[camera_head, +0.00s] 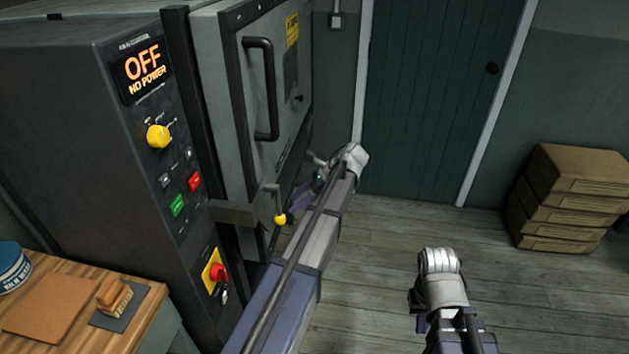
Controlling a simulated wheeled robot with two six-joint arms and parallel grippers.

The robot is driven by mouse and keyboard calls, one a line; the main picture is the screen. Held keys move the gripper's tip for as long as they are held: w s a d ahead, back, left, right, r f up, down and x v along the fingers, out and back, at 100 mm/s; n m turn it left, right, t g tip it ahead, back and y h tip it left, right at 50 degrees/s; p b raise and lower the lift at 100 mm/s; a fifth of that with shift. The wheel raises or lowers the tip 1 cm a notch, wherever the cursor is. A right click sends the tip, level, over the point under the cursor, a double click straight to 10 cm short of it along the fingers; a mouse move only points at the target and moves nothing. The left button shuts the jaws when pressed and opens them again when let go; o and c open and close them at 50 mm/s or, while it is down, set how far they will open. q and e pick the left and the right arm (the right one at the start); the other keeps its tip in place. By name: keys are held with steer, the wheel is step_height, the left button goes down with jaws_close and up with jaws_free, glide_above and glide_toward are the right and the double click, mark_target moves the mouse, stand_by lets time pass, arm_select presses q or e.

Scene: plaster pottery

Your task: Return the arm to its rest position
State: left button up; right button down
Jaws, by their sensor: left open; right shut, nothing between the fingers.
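My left arm reaches up from the bottom middle of the head view, beside the front of the kiln. My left gripper (308,190) is open, small and partly hidden behind the arm's pale elbow, near the lower edge of the kiln door (222,95). I see nothing held in it. My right arm is folded at the bottom right, over the floor. My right gripper (417,303) is mostly hidden by its own arm; it is shut with nothing visible in it.
The kiln's control panel (158,170) reads "OFF NO POWER". A yellow-tipped latch lever (279,205) is close to my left arm. Stacked boxes (568,195) stand right. Floor between is clear.

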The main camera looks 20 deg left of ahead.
arm_select(q)
steer(key=s+d+f+n+t+h, duration=0.1)
steer(key=s+d+n+h, duration=0.1)
steer(key=s+d, duration=0.4)
steer(key=s+d+f+n+t+h+p, duration=0.1)
steer(key=s+d+n, duration=0.3)
steer(key=d, duration=0.9)
steer(key=s+d+f+n+t+h+p, duration=0.1)
steer(key=s+d+f+n+h, duration=0.1)
steer(key=s+d, duration=0.8)
steer(key=shift+d+n+t+h, duration=0.4)
steer(key=shift+n+h, duration=0.3)
steer(key=shift+h, duration=0.2)
steer(key=shift+a+f, duration=0.1)
